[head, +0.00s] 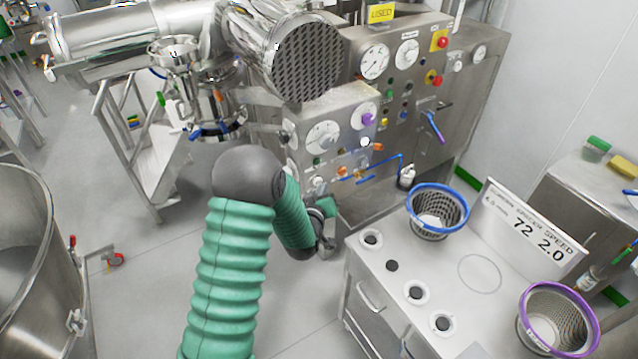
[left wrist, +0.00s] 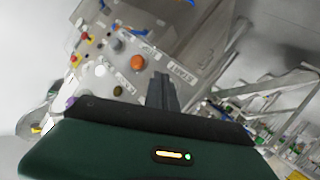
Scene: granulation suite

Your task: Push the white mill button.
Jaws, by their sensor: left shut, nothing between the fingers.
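A small round white button (head: 365,142) sits on the steel control panel (head: 345,110) in the head view, beside an orange button (head: 378,147). In the left wrist view a white round spot (left wrist: 100,70) shows on the panel near a larger orange button (left wrist: 138,62); the labels are too small to read, so I cannot tell which says mill. My left gripper (head: 327,243) is low in front of the panel, below and left of the white button, and apart from it. Its fingers (left wrist: 163,92) are shut and empty. My right gripper is out of view.
A steel bench (head: 455,270) with a blue-rimmed basket (head: 438,188), a purple-rimmed basket (head: 557,290) and a sign (head: 530,228) stands right of my left arm. A perforated cylinder (head: 308,62) overhangs the panel's left side. A steel vessel (head: 25,250) is at far left.

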